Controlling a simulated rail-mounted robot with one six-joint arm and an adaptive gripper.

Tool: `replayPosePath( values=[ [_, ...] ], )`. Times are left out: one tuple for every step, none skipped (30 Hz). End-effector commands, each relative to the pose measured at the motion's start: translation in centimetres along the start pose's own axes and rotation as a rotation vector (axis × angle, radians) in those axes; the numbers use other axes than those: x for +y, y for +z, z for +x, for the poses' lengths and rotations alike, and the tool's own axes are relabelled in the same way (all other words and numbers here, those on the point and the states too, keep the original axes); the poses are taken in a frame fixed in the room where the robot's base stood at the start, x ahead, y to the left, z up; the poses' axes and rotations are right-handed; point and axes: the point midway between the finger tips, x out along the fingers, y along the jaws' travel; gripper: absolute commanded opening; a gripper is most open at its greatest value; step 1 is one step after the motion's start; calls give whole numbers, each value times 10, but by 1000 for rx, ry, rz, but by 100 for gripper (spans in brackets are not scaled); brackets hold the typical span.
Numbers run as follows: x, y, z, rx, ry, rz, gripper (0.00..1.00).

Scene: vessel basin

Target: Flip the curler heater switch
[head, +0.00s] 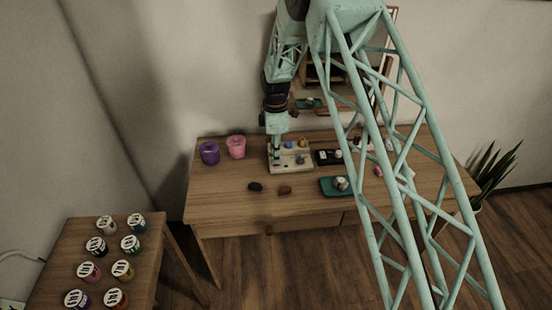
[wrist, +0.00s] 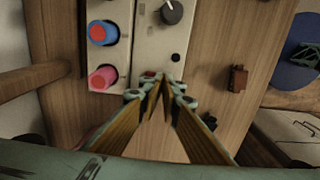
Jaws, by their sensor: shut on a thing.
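The curler heater is a beige unit (head: 292,167) on the desk in the head view. In the wrist view its beige panel (wrist: 160,40) carries a dark round knob (wrist: 171,12) and a small dark spot. A paler strip beside it holds a blue curler with a red end (wrist: 102,32) and a pink curler (wrist: 103,77). My gripper (wrist: 160,88) reaches the panel's near end, its fingertips close together. A small reddish switch (wrist: 149,75) shows at the tips, mostly hidden by them; the fingers are shut on it. In the head view my gripper (head: 277,160) is over the unit's left part.
Purple (head: 209,153) and pink (head: 236,147) cups stand left of the unit. A black item (head: 255,186) and a brown item (head: 285,190) lie in front. A teal tray (head: 331,187) sits to the right. Several jars stand on the side table (head: 60,240).

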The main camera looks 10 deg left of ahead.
Motion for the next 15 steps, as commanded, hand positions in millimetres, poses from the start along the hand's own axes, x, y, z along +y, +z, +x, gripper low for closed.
replayPosePath(
  values=[
    [3,0,3,1,7,0,0],
    [3,0,3,1,7,0,0],
    [4,0,3,1,7,0,0],
    [4,0,2,1,8,0,0],
    [4,0,2,1,8,0,0],
    [3,0,1,1,8,0,0],
    [3,0,0,1,8,0,0],
    [3,0,-2,1,8,0,0],
    [3,0,-4,1,8,0,0],
    [2,0,-6,1,7,0,0],
    [2,0,-8,1,7,1,0],
    [1,0,-12,1,7,1,0],
    [0,1,-15,1,7,1,0],
    [0,1,-18,1,7,1,0],
    [-1,1,-23,1,7,1,0]
  ],
)
